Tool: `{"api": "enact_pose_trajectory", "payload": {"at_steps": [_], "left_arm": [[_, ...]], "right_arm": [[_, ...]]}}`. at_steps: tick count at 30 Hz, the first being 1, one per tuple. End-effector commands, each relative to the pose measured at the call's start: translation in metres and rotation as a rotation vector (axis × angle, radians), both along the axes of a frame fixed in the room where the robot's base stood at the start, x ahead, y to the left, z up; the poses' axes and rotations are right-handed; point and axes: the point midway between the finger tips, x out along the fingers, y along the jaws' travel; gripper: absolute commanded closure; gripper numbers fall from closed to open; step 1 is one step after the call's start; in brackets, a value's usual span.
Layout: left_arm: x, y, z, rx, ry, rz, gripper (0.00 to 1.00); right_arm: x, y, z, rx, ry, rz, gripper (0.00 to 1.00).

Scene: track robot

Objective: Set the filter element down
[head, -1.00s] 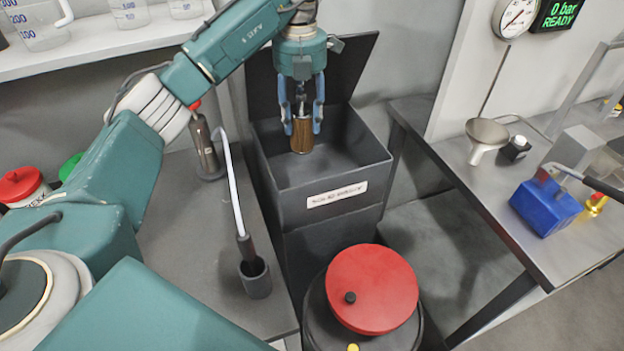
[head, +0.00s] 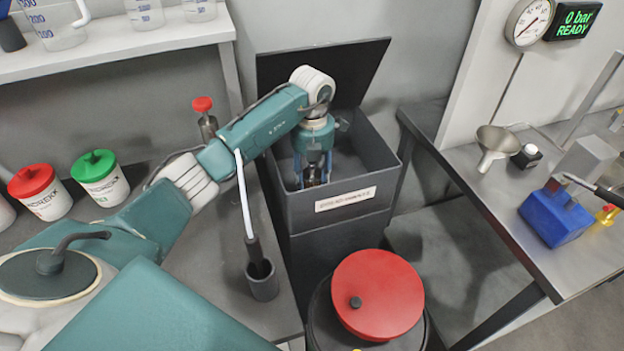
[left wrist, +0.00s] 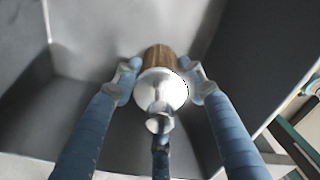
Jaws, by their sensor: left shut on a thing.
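The filter element (left wrist: 163,88) is a brown cylinder with a pale metal end cap. It shows between the blue fingers of my left gripper (left wrist: 163,75) in the left wrist view. In the head view my left gripper (head: 313,172) points down inside the open dark bin (head: 340,215), and the filter element's brown side is partly hidden by the bin's front wall. The fingers are shut on the filter element. I cannot tell whether its lower end touches the bin floor. My right gripper is not in view.
The bin's lid (head: 318,75) stands open behind it. A dark drum with a red lid (head: 378,294) stands in front. On the left bench are a holder cup (head: 262,281) and tubs with red and green lids. A right-hand table holds a funnel (head: 495,145) and a blue block (head: 555,215).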

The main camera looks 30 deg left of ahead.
Motion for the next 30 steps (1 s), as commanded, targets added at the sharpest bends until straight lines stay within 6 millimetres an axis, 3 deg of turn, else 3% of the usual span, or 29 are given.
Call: {"api": "enact_pose_trajectory", "payload": {"at_steps": [3,13,14,16,25,30], "left_arm": [[0.000,0.000,-0.009,0.000,-0.001,-0.001,0.92],[0.000,0.000,-0.014,0.001,-0.001,0.000,0.92],[0.000,0.000,-0.013,0.001,-0.001,0.000,0.55],[0.000,0.000,-0.013,0.001,-0.001,0.000,0.41],[0.000,0.000,-0.011,0.000,-0.001,-0.001,0.40],[0.001,0.001,0.003,0.001,-0.005,0.000,0.40]], "right_arm": [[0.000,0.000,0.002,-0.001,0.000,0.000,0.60],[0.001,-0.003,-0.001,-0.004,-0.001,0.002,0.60],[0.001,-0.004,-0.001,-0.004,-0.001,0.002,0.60],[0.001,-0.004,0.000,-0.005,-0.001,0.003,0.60],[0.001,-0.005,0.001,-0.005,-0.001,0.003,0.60],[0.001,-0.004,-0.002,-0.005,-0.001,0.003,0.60]]}}
